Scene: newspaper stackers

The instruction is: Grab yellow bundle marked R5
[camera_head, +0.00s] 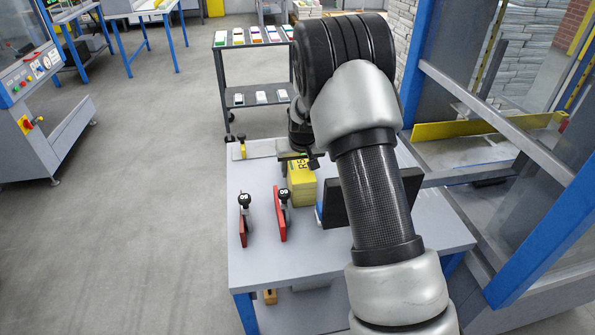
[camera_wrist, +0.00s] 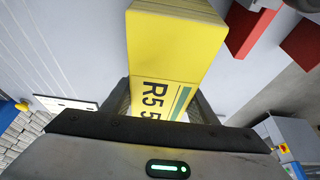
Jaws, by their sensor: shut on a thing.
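The yellow bundle (camera_head: 303,184) stands on the grey table in the head view, with dark "R5" lettering near its top. In the wrist view the yellow bundle (camera_wrist: 172,45) fills the upper middle, with "R5 5" and a green stripe on its label. My gripper (camera_head: 297,160) is at the bundle's top end in the head view. In the wrist view my gripper (camera_wrist: 160,100) has a finger on each side of the labelled end and is shut on it. The fingertips are partly hidden by the bundle. I cannot tell whether the bundle touches the table.
A shelf cart (camera_head: 252,70) stands behind.

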